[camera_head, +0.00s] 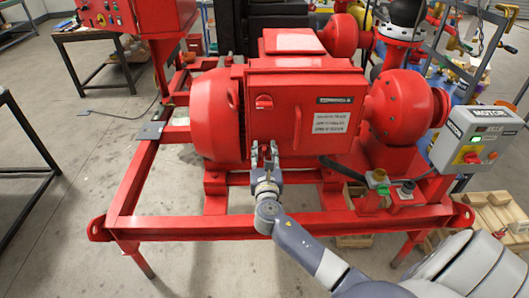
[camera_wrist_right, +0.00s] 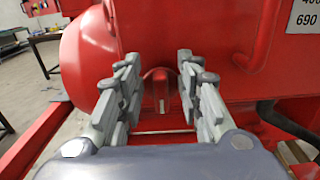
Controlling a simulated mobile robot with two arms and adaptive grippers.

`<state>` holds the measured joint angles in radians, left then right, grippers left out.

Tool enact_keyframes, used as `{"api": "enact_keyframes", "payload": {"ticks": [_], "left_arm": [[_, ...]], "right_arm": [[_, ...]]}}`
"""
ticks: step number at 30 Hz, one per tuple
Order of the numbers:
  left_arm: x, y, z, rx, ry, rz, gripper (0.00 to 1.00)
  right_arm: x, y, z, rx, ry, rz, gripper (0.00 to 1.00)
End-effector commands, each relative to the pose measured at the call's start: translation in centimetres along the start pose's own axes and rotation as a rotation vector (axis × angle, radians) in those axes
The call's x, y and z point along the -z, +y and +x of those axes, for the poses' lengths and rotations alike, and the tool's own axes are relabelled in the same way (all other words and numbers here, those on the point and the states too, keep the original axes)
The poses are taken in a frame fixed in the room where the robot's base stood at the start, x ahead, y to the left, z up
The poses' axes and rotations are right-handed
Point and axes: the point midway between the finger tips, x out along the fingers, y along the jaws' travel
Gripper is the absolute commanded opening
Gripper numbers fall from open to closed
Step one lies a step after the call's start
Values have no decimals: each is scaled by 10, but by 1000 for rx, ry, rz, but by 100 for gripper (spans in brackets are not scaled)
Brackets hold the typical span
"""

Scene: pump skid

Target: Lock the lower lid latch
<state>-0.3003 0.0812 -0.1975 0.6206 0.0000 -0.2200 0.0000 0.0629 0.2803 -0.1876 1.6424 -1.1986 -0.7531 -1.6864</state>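The red box on the pump skid has a front lid (camera_head: 283,84) with a red upper latch (camera_head: 264,102) near its left edge. The lower lid latch (camera_wrist_right: 160,86) shows in the right wrist view as a red knob with a pale mark, roughly upright, between the fingers. In the head view my right gripper hides most of it. My right gripper (camera_head: 264,148) is at the lid's lower left, pointing at the box. In the right wrist view its fingers (camera_wrist_right: 158,64) are spread, one on each side of the latch, with gaps visible. My left gripper is not in view.
A red lid handle (camera_head: 297,128) stands just right of my right gripper. A rounded red motor housing (camera_head: 214,114) is at its left. The skid's front rail (camera_head: 180,228) runs below. A grey motor control box (camera_head: 474,139) stands at the right.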

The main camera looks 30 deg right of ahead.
Motion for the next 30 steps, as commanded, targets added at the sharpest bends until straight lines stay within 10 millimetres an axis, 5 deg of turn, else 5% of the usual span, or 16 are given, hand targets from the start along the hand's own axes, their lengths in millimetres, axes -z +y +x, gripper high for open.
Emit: {"api": "enact_keyframes", "payload": {"ticks": [2, 6, 19, 30], "left_arm": [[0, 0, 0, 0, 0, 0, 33], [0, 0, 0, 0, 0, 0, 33], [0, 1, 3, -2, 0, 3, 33], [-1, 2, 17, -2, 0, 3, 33]], "right_arm": [[0, 0, 0, 0, 0, 0, 31], [0, 0, 0, 0, 0, 0, 0], [1, 0, -1, 0, 0, 36, 0], [4, -6, -1, 1, 1, 282, 0]]}}
